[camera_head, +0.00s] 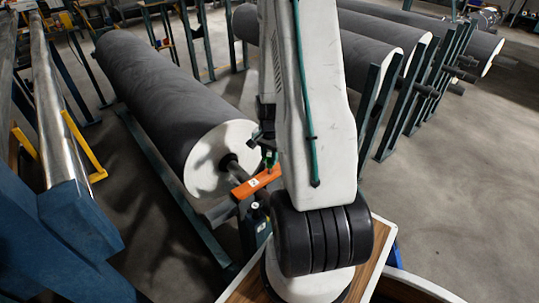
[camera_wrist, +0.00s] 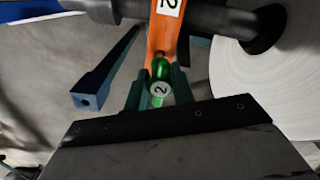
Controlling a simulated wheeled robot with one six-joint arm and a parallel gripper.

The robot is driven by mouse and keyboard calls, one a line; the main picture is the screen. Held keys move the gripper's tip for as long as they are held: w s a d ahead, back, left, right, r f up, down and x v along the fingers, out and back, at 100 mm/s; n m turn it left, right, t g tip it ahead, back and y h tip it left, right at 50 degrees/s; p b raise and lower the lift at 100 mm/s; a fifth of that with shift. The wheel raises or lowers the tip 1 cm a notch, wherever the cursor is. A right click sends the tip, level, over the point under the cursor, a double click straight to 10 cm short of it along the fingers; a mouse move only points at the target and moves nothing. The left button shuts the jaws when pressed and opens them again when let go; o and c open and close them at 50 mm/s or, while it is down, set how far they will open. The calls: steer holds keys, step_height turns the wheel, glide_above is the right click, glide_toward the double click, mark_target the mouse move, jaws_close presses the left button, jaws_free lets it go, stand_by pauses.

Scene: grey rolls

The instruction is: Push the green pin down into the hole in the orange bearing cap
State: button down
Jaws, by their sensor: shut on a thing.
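The orange bearing cap (camera_head: 265,180) lies over the dark shaft at the near end of the big grey roll and carries a white label with a 2. In the wrist view, the cap (camera_wrist: 160,45) runs down from the top middle. The green pin (camera_wrist: 159,72) has a pale head marked 2. My gripper (camera_wrist: 159,80) is shut on the pin, with one dark green finger on each side. The pin's far end overlaps the lower end of the cap; I cannot tell how deep it sits. In the head view, my gripper (camera_head: 268,150) is small and partly hidden by my arm.
The grey roll (camera_head: 150,85) lies on a blue-green stand left of my arm. Its shaft (camera_wrist: 200,18) crosses beside the cap. A blue bar (camera_wrist: 105,70) is left of the gripper. More rolls (camera_head: 375,50) rest on uprights at right. Open floor (camera_head: 450,180) lies at right.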

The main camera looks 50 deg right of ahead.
steer(key=shift+f, duration=1.75)
steer(key=c, duration=1.1)
jaws_free()
step_height(320, 180, up, 8)
steer(key=shift+f, duration=0.15)
